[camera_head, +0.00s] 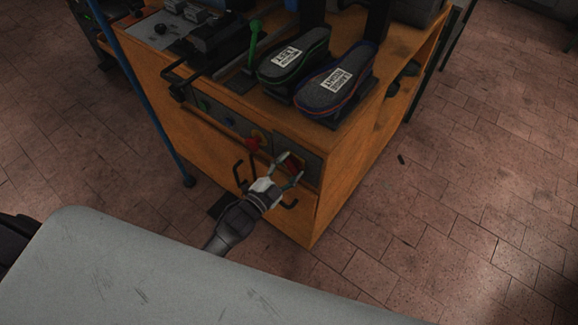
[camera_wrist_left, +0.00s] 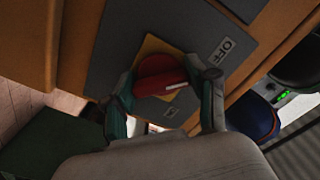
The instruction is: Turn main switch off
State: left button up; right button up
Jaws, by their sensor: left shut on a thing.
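The main switch is a red rotary knob (camera_wrist_left: 160,76) on a yellow plate (camera_wrist_left: 150,45), set in a grey panel (camera_wrist_left: 112,50). In the head view the red knob (camera_head: 293,164) is at the front right of the orange machine, partly hidden by my fingers. My left gripper (camera_head: 288,170) reaches up to it. In the left wrist view the two greenish fingers of the left gripper (camera_wrist_left: 165,90) stand on either side of the knob, shut on it. A label reading "OFF" (camera_wrist_left: 223,50) is beside the yellow plate. My right gripper is not in view.
The orange machine (camera_head: 340,165) carries two dark shoe soles (camera_head: 335,80) with white labels and a green lever (camera_head: 255,40). Black handles (camera_head: 240,172) stick out below the panel. A red button (camera_head: 253,143) is left of the switch. The tiled floor (camera_head: 460,190) at right is mostly clear.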

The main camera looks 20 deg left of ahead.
pick_arm(q)
jog(key=o, duration=1.2)
jog(key=shift+c, duration=0.2)
jog(key=shift+s+a, duration=0.1)
jog(key=shift+s, duration=0.15)
jog(key=v, duration=1.1)
jog(key=shift+s, duration=0.3)
jog(key=shift+a+f, duration=0.1)
